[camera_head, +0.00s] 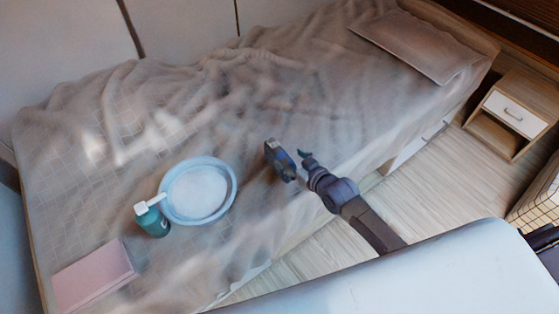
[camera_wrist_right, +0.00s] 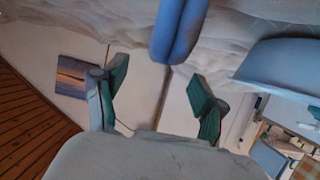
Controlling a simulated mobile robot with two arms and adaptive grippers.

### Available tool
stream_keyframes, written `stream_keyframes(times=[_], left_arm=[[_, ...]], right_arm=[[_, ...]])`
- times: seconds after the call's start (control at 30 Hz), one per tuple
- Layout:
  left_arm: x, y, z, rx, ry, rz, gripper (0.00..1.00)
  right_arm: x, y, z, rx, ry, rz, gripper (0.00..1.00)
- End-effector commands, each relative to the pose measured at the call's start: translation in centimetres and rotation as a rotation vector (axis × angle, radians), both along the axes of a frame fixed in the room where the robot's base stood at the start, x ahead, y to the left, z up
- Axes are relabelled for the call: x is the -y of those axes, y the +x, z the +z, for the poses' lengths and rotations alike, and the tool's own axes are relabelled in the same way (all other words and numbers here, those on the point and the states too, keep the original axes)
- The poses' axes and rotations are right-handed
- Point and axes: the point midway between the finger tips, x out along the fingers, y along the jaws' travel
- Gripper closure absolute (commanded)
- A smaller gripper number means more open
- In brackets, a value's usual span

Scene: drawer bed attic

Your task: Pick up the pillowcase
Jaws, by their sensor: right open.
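I cannot tell for sure which thing is the pillowcase. A flat, greyish-pink pillow or its case (camera_head: 418,45) lies at the far right end of the bed. A flat pink rectangle (camera_head: 92,275), maybe folded cloth, lies at the near left corner. A dark blue object (camera_head: 280,159) is on the bed right at the right gripper (camera_head: 301,166); in the right wrist view a creased blue shape (camera_wrist_right: 180,28) shows beyond and between the fingertips. The right gripper (camera_wrist_right: 160,95) is open, its green fingers apart, with nothing clearly between them. The left gripper is out of view.
A light blue basin (camera_head: 232,186) and a green pump bottle (camera_head: 152,222) stand on the bed's rumpled cover (camera_head: 110,150). A nightstand (camera_head: 507,112) and a basket (camera_head: 540,205) stand at the right. Bare floor (camera_head: 425,190) lies along the bed's near side.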

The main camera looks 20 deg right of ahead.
Motion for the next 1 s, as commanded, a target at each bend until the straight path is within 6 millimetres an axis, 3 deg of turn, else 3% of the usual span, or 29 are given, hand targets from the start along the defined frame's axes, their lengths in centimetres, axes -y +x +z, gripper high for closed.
stream_keyframes(times=[0.33,0.63,1.0], left_arm=[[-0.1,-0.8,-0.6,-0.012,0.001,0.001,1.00],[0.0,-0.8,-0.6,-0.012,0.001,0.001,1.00],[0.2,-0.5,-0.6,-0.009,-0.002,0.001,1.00]], right_arm=[[-1.4,4.0,-1.8,0.000,0.000,0.000,0.29],[-1.6,4.5,-2.0,0.000,0.000,0.000,0.29],[-1.5,4.5,-2.0,-0.001,0.000,0.000,0.89]])
